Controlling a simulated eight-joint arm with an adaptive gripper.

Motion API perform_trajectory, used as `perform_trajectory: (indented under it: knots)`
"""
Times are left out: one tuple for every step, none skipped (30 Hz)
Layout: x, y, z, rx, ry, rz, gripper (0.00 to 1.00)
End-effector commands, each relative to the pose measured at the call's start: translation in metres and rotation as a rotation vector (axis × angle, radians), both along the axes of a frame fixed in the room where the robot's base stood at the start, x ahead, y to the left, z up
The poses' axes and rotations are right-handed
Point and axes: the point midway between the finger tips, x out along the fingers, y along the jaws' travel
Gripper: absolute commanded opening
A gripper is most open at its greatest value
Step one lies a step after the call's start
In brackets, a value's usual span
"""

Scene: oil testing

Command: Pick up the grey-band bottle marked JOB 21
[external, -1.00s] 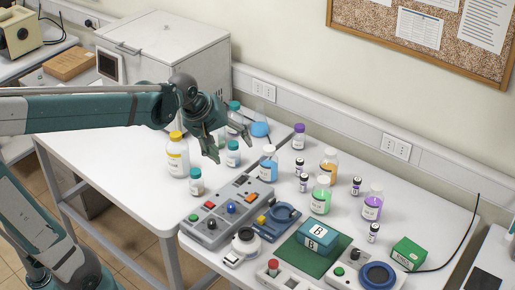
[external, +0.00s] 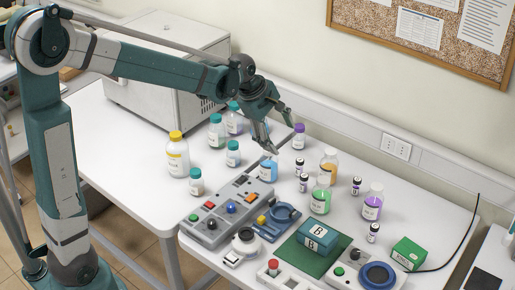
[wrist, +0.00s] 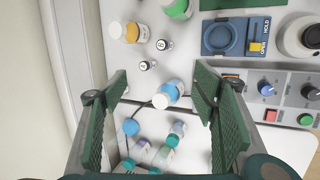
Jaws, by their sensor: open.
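My gripper (external: 281,141) is open and empty, above the table behind the light-blue bottle (external: 268,169). In the wrist view its two green fingers (wrist: 161,80) stand wide apart. The light-blue bottle (wrist: 168,95) shows between them there, below the fingers. Several teal-capped bottles stand to the left of my gripper, among them one at the back (external: 216,133), one in the middle (external: 233,154) and one in front (external: 195,182). I cannot read JOB 21 on any label or make out a grey band at this size.
A yellow-capped bottle (external: 177,158) stands at the left. Orange (external: 329,165), green (external: 320,198) and purple (external: 373,205) bottles and small vials stand to the right. A control panel (external: 225,217) lies in front. A large white box (external: 165,60) stands behind. The left table front is clear.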

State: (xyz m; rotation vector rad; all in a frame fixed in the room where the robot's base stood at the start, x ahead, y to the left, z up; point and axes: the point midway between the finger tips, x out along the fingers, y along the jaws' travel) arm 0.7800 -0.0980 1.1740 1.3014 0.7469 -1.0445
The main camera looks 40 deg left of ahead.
Motion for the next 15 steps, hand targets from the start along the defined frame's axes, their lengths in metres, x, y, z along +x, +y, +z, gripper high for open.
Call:
perform_trajectory:
  knots:
    - [0.010,-0.003,-0.003,-0.016,0.012,0.027,0.59]
    - [0.015,-0.005,-0.005,-0.027,0.020,0.045,0.59]
    - [0.021,-0.008,-0.008,-0.042,0.029,0.070,0.59]
    - [0.026,-0.010,-0.011,-0.052,0.036,0.089,0.59]
    - [0.030,-0.011,-0.014,-0.062,0.043,0.106,0.59]
    - [0.037,-0.014,-0.017,-0.075,0.054,0.131,0.59]
    - [0.042,-0.015,-0.020,-0.085,0.062,0.149,0.59]
    - [0.046,-0.017,-0.023,-0.095,0.069,0.169,0.59]
    - [0.052,-0.020,-0.027,-0.108,0.081,0.193,0.59]
    - [0.057,-0.021,-0.030,-0.118,0.089,0.210,0.59]
    - [0.061,-0.023,-0.034,-0.128,0.097,0.229,0.59]
    - [0.067,-0.026,-0.038,-0.140,0.107,0.254,0.59]
    - [0.071,-0.028,-0.041,-0.151,0.116,0.272,0.59]
    - [0.076,-0.030,-0.044,-0.160,0.123,0.289,0.59]
    - [0.082,-0.032,-0.049,-0.172,0.134,0.314,0.59]
